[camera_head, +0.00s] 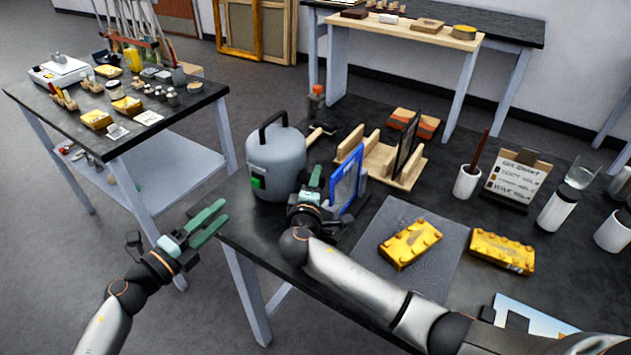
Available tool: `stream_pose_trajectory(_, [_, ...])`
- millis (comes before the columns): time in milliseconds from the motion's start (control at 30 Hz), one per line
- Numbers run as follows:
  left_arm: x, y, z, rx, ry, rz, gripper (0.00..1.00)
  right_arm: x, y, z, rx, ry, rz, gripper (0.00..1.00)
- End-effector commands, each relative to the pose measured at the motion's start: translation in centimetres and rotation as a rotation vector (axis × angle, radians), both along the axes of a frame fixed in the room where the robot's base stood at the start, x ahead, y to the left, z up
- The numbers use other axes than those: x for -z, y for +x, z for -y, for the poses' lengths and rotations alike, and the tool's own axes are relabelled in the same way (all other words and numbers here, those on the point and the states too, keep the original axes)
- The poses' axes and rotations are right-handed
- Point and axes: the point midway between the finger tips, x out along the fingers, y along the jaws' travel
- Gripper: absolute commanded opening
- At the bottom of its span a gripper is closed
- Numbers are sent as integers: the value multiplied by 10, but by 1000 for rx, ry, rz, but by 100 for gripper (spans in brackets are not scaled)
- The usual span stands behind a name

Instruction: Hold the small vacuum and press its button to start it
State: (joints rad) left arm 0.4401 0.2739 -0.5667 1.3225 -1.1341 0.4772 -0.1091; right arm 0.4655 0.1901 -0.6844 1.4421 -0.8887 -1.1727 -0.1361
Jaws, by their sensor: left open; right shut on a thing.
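The small vacuum (275,160) is a grey rounded canister with a black top handle (268,125). It stands upright on the dark table near its left edge. Its green button (258,182) shows on the lower front side. My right gripper (311,181) is at the vacuum's right side, shut, apparently on a part of the vacuum; the gripped part is hidden by the gripper. My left gripper (213,221) is open and empty, left of the table's edge and lower left of the button, apart from the vacuum.
A blue-framed panel (348,180) stands close to the right of my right gripper. Behind it is a wooden rack (405,172). Two yellow ornate pieces (411,243) lie on and beside a grey mat (440,275). Free floor lies between this table and the left one (140,135).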

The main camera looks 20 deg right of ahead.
Motion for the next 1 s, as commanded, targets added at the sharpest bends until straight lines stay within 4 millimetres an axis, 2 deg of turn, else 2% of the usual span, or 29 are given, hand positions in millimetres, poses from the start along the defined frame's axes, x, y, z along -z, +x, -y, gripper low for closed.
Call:
stream_pose_trajectory(33, [0,0,0,0,0,0,50,0,0,0,0,0,0,8])
stream_pose_trajectory(100, [0,0,0,0,0,0,50,0,0,0,0,0,0,0])
stream_pose_trajectory(1000, [0,0,0,0,0,0,50,0,0,-1,-1,1,-1,0])
